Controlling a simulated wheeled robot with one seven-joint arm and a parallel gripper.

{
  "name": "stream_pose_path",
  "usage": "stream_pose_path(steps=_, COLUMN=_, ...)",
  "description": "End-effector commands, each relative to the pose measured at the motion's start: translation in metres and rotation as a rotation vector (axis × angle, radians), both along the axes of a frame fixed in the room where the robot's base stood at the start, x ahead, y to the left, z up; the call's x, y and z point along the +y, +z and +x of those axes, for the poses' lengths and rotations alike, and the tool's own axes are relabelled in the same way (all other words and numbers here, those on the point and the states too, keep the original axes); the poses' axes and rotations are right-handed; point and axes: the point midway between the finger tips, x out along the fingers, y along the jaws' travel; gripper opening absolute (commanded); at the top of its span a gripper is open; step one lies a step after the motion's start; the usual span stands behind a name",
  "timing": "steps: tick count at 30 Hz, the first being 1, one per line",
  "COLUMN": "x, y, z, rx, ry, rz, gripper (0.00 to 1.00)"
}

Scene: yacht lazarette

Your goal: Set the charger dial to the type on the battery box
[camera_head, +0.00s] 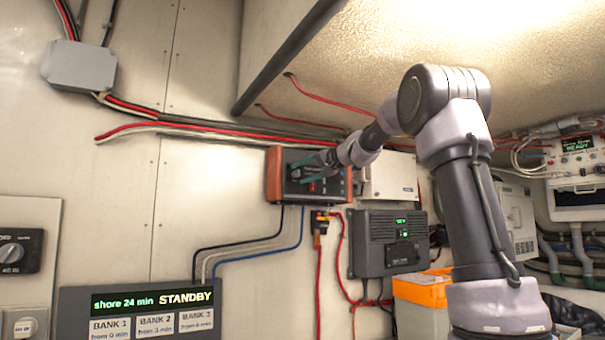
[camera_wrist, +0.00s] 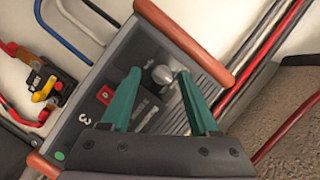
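A dark grey charger unit with red-brown end caps (camera_head: 274,175) hangs on the wall. In the wrist view the same charger (camera_wrist: 205,62) shows tilted, with a silver round dial (camera_wrist: 160,76), a red window and the digit 3. My gripper (camera_head: 299,173) is in front of the charger. In the wrist view my gripper (camera_wrist: 159,73) is open, its two teal fingers on either side of the dial. I cannot tell whether they touch it. The dial's markings are too small to read. A box with an orange lid (camera_head: 420,290) stands low behind my arm; no type label is readable on it.
A grey unit with a green display (camera_head: 392,240) and a yellow-handled switch (camera_head: 320,221) are below the charger. A panel reading STANDBY (camera_head: 140,312) is at lower left, another rotary switch (camera_head: 12,253) at far left. A dark pipe (camera_head: 285,60) and red cables run above.

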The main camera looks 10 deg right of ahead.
Motion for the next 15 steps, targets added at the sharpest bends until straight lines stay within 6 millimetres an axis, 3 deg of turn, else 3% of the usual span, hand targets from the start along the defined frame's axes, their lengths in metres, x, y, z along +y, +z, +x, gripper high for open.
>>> stream_pose_path(steps=8, x=0.0, y=0.002, z=-0.002, rx=-0.002, ry=0.001, rz=0.0, gripper=0.61)
stream_pose_path(steps=15, x=-0.022, y=0.009, z=-0.028, rx=-0.004, ry=-0.002, rz=0.0, gripper=0.61)
